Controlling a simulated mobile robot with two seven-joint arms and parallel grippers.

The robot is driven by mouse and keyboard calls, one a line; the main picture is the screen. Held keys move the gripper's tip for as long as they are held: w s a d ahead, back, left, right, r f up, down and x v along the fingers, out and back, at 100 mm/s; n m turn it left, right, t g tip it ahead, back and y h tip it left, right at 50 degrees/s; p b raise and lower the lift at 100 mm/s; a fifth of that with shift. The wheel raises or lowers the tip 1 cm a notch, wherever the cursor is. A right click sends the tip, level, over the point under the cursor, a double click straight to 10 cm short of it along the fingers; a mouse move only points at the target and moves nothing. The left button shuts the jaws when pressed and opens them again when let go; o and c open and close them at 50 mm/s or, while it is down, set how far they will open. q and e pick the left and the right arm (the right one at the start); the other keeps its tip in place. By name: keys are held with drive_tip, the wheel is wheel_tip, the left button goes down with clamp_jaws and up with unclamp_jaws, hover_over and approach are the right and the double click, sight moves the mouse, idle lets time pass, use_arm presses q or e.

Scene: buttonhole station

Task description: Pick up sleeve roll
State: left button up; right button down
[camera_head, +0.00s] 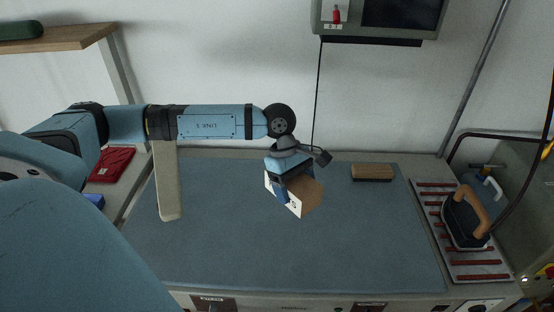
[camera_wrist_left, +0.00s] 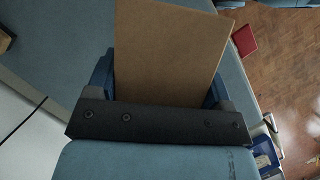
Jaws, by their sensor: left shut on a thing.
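A dark green rounded roll (camera_head: 20,30) lies on the wooden shelf at the upper left, cut off by the picture edge; it looks like the sleeve roll. My left gripper (camera_head: 290,180) is well to the right of it, over the blue table surface. It is shut on a brown box (camera_head: 308,196) with a white label on one face. In the left wrist view the brown box (camera_wrist_left: 170,50) fills the space between the fingers and hides what is beyond it. My right gripper is not in view.
The wooden shelf (camera_head: 60,40) is on the left wall. On the blue table (camera_head: 250,250) are a long beige board (camera_head: 166,185), partly behind my arm, and a wooden block (camera_head: 372,173). An iron (camera_head: 466,218) stands on a red-striped rest. A red folder (camera_head: 111,164) lies left.

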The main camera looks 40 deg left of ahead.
sight(281, 230)
use_arm(q)
drive_tip(key=a+n+t, duration=0.1)
drive_tip(key=n, duration=0.1)
drive_tip(key=a+n+t+b, duration=0.1)
drive_tip(key=a+n, duration=0.1)
drive_tip(key=a+n+b, duration=0.1)
drive_tip(key=n, duration=0.2)
drive_tip(key=shift+s+a+t+y, duration=0.2)
drive_tip(key=shift+a+t+y, duration=0.1)
drive_tip(key=shift+t, duration=0.1)
drive_tip(key=shift+w+a+r+n+t, duration=0.15)
drive_tip(key=shift+a+n, duration=0.1)
drive_tip(key=shift+n, duration=0.25)
drive_tip(key=shift+s+a+r+n+t, duration=0.15)
drive_tip(key=shift+a+n, duration=0.1)
drive_tip(key=shift+n, duration=0.25)
drive_tip(key=shift+w+a+f+n, duration=0.1)
drive_tip(key=shift+a+n, duration=0.05)
drive_tip(key=shift+n, duration=0.15)
wheel_tip(281, 230, down, 20)
drive_tip(key=p, duration=0.2)
drive_tip(key=shift+p, duration=0.3)
drive_tip(key=shift+r, duration=0.2)
drive_tip(key=o, duration=0.6)
drive_tip(key=shift+f+y, duration=0.2)
drive_tip(key=shift+y, duration=0.1)
drive_tip(key=shift+c, duration=0.2)
drive_tip(key=o, duration=0.4)
drive_tip(key=shift+o, duration=0.2)
drive_tip(key=shift+r, duration=0.1)
